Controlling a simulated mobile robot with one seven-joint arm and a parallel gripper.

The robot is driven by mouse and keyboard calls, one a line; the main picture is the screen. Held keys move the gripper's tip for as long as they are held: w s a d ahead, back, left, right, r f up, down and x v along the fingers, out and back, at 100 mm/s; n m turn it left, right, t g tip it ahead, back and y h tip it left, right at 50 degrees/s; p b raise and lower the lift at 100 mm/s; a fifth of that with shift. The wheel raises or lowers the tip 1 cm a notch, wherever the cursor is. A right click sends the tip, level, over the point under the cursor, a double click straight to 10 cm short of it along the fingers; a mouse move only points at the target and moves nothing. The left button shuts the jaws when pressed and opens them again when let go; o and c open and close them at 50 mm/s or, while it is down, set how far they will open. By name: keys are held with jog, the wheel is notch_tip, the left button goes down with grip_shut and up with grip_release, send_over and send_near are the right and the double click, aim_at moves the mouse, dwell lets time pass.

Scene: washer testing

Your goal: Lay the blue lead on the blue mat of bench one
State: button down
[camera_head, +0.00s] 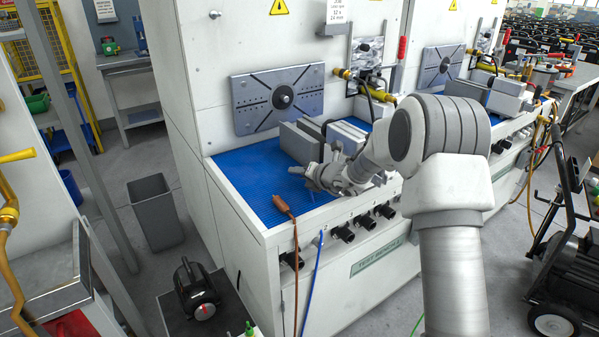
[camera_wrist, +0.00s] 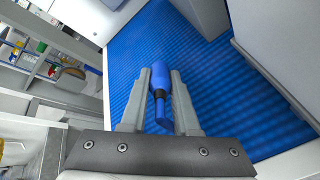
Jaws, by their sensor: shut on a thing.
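The blue mat (camera_head: 240,178) covers the top of the near bench and fills much of the wrist view (camera_wrist: 215,100). My gripper (camera_head: 308,174) is over the mat's right part, near the front edge. In the wrist view, my gripper (camera_wrist: 162,80) is shut on the blue lead's plug end (camera_wrist: 160,76), with the mat behind it. I cannot tell the gap between plug and mat. In the head view the plug is not clearly visible at the gripper; a thin blue cable (camera_head: 317,265) hangs down the bench front.
An orange-brown lead (camera_head: 282,206) lies over the mat's front edge, left of my gripper. A grey vise-like block (camera_head: 303,141) stands on the mat behind my gripper. Black sockets (camera_head: 343,233) line the bench front. The mat's left part is clear.

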jog(key=shift+f, duration=0.45)
jog(key=c, duration=0.6)
grip_release()
jog(key=p+v, duration=0.2)
jog(key=v, duration=1.5)
jog(key=shift+s+r, duration=0.1)
jog(key=shift+s, duration=0.1)
